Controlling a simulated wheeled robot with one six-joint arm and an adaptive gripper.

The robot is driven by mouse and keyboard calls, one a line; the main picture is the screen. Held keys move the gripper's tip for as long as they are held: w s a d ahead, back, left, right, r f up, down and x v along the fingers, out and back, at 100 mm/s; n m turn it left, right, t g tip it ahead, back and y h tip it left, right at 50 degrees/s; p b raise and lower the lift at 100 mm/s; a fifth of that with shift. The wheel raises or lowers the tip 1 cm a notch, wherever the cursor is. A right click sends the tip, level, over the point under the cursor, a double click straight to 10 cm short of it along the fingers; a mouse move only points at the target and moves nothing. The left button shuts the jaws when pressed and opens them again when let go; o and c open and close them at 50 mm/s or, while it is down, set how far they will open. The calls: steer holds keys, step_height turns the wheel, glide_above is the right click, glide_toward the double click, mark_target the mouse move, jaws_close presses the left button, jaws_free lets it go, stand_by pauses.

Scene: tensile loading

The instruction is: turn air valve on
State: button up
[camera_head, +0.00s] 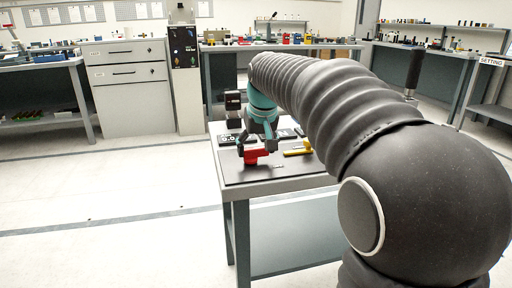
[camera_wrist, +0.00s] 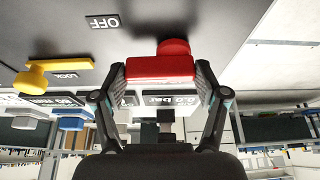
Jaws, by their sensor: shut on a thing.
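The red valve handle (camera_head: 257,155) stands on the dark panel top of a small grey table in the head view. In the wrist view the red handle (camera_wrist: 160,69) sits between both fingertips, its round red base behind it. My gripper (camera_wrist: 160,82) is shut on this red handle. In the head view my gripper (camera_head: 252,143) reaches down to the panel at the handle. An OFF label (camera_wrist: 103,22) shows in the wrist view, to the left of the handle. Any ON label is not visible.
A yellow handle (camera_head: 299,149) stands right of the red one, with a LOCK label (camera_wrist: 64,75) near it in the wrist view. Display boxes (camera_head: 233,104) stand at the panel's back. The floor (camera_head: 110,195) left of the table is clear. Benches line the walls.

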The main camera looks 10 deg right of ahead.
steer(key=n, duration=0.1)
steer(key=n+y+p, duration=0.1)
steer(key=n, duration=0.1)
steer(key=shift+w+d, duration=0.1)
steer(key=shift+w, duration=0.15)
steer(key=n, duration=0.2)
steer(key=n+g+y+p, duration=0.1)
steer(key=n+y+p, duration=0.1)
steer(key=n, duration=0.1)
steer(key=shift+w+n, duration=0.3)
steer(key=shift+w, duration=0.05)
steer(key=n, duration=0.1)
steer(key=n+g, duration=0.1)
steer(key=n, duration=0.1)
steer(key=n+y, duration=0.1)
steer(key=shift+w+a+n+g+p, duration=0.25)
steer(key=shift+a+n+g+p, duration=0.05)
steer(key=shift+a+g+p, duration=0.1)
steer(key=n+g, duration=0.1)
steer(key=n, duration=0.3)
steer(key=shift+w+a+g, duration=0.1)
steer(key=shift+a+g, duration=0.1)
steer(key=shift+g, duration=0.2)
steer(key=shift+n, duration=0.3)
steer(key=o, duration=1.2)
steer(key=shift+c, duration=0.2)
